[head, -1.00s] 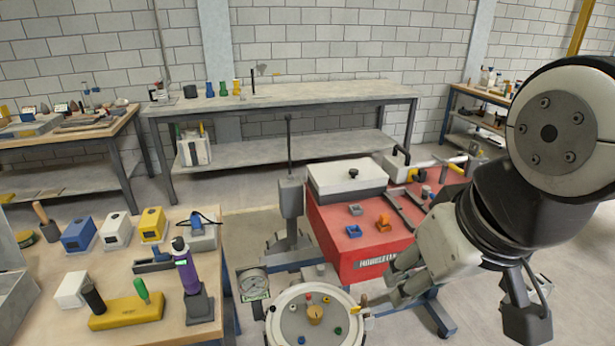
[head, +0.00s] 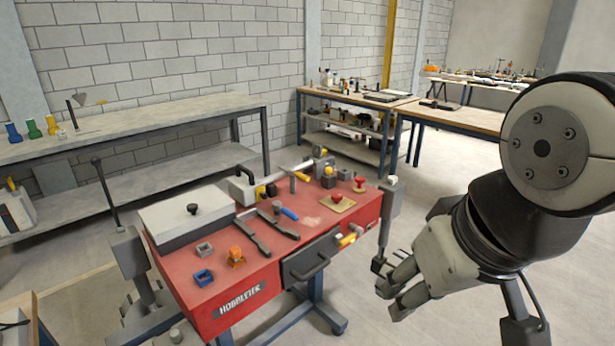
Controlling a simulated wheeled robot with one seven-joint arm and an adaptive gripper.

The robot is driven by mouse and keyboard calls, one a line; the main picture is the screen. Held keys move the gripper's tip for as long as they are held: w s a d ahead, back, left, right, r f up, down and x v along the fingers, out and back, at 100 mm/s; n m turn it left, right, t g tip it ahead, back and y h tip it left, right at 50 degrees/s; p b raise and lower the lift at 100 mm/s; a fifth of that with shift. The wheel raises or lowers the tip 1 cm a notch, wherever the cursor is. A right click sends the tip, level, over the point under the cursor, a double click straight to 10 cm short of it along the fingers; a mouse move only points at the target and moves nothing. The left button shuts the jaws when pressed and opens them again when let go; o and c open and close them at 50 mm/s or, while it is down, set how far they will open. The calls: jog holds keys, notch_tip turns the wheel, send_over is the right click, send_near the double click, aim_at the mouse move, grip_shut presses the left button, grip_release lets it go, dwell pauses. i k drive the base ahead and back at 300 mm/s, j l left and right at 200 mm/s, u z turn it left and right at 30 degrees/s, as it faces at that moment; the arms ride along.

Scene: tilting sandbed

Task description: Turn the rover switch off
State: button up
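I cannot pick out a switch marked as the rover's in the head view. A red machine cart (head: 240,290) with a nameplate stands in the middle. My gripper (head: 385,290) is right of the cart, near the foot of an upright grey rod (head: 385,225). It seems empty; its finger gap is unclear.
The cart top also holds a white lidded box (head: 188,222), dark bars (head: 252,238), an orange part (head: 236,256) and a blue block (head: 204,277). A grey bench (head: 130,120) runs along the wall. Wooden benches (head: 465,119) stand behind.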

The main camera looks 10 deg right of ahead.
aim_at(336, 197)
jog(key=z, duration=0.2)
jog(key=i+z, duration=0.25)
jog(key=i, duration=0.3)
jog(key=i+j+z, duration=0.25)
jog(key=i, duration=0.35)
